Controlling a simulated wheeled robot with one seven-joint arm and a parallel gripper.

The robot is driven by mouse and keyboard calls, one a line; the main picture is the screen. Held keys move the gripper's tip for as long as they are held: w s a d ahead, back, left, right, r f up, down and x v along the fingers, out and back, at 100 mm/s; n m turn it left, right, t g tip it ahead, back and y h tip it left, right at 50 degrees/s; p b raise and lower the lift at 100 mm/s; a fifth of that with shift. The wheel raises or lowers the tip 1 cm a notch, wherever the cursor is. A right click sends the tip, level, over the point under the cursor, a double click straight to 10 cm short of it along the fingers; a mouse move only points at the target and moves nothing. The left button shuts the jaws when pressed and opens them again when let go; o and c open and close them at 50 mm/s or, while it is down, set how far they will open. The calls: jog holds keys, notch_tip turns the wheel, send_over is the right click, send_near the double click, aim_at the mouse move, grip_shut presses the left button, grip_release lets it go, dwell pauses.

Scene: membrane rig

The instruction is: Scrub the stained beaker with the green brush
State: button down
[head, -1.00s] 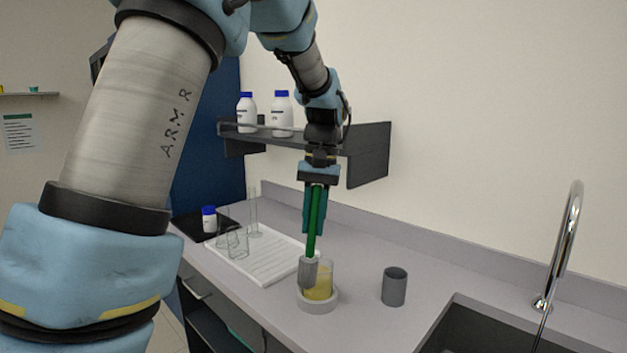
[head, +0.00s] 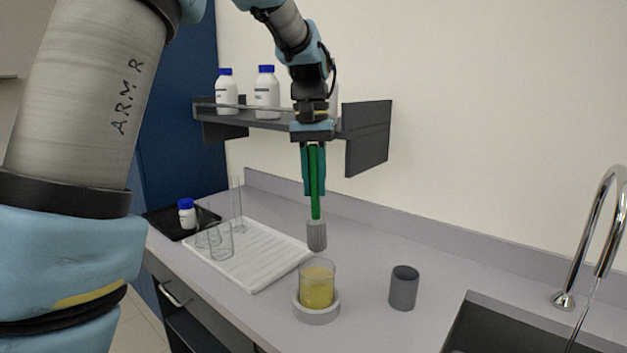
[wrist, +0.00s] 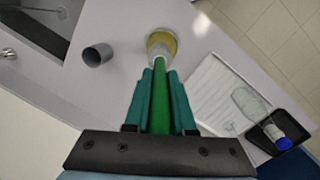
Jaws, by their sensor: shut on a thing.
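My gripper (head: 314,190) has teal fingers and is shut on the green brush (head: 315,180). The brush hangs upright, its grey bristle head (head: 316,236) pointing down. The stained beaker (head: 317,286) is clear glass with a yellow tint and stands upright in a pale round holder (head: 318,314) on the counter. In the head view the bristle head is above the beaker's rim, with a small gap between them. In the wrist view the green handle (wrist: 160,105) runs from my gripper (wrist: 160,82) toward the beaker (wrist: 164,40). The brush partly hides the beaker there.
A grey cup (head: 404,288) stands right of the beaker, near the sink (head: 480,325) and tap (head: 590,240). A white drying tray (head: 262,262) with glassware (head: 220,242) lies left. A wall shelf (head: 270,122) holds white bottles behind my gripper. A small bottle (head: 187,213) stands on a black mat.

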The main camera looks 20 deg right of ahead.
aim_at(314, 246)
notch_tip(314, 246, down, 4)
jog(key=b, duration=0.2)
jog(key=shift+r+b, duration=0.15)
jog(key=shift+b, duration=0.15)
jog(key=shift+f+b, duration=2.65)
jog(key=shift+f, duration=3.05)
